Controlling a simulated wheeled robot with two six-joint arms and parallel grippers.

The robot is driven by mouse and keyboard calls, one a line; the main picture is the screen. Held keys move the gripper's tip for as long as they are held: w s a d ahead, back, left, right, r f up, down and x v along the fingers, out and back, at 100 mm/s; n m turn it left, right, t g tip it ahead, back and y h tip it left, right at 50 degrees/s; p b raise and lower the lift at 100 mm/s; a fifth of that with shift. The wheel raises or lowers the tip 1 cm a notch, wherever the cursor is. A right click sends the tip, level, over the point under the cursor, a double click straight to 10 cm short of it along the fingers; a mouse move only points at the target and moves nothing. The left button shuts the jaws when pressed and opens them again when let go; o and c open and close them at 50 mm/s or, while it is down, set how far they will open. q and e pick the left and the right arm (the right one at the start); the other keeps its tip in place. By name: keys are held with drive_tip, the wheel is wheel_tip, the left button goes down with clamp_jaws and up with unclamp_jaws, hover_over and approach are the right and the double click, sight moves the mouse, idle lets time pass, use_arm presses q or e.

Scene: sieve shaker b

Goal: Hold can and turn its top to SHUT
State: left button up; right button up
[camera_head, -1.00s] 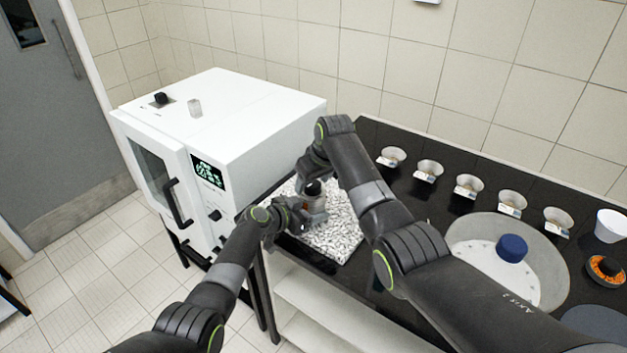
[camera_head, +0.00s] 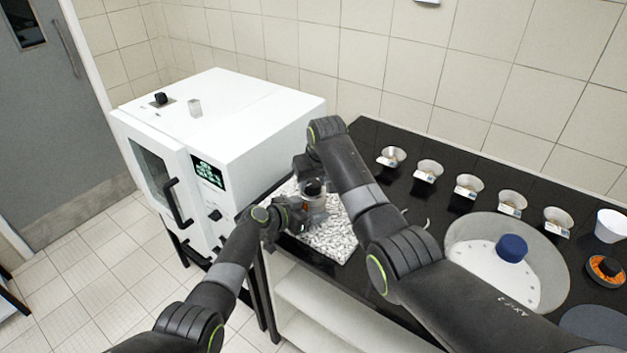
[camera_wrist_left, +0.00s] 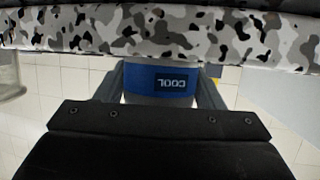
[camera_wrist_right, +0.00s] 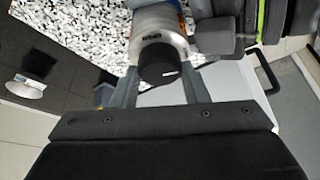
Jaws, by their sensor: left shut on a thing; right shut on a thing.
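The can (camera_head: 314,203), silvery with a black top (camera_head: 313,187), stands over a speckled slab. In the left wrist view its body shows a blue band (camera_wrist_left: 141,79) with the word COOL upside down. My left gripper (camera_head: 298,211) is shut on the can's body from the left; its fingers flank the blue band. My right gripper (camera_head: 312,181) is above the can, shut on the black top. In the right wrist view the black top (camera_wrist_right: 160,67) sits between the fingers and bears a white mark. I cannot read whether it stands at SHUT.
The speckled slab (camera_head: 332,241) lies on the black bench (camera_head: 375,277). A white oven-like cabinet (camera_head: 262,117) stands to the left. Several small labelled bowls (camera_head: 428,168) line the bench's back, and a wide round dish (camera_head: 553,262) with a blue lid (camera_head: 511,248) is at the right.

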drive_tip(key=shift+m, duration=0.3)
drive_tip(key=o, duration=1)
drive_tip(key=shift+r, duration=0.1)
drive_tip(key=v, duration=1.1)
drive_tip(key=shift+s+r, duration=0.3)
drive_tip(key=shift+r, duration=0.05)
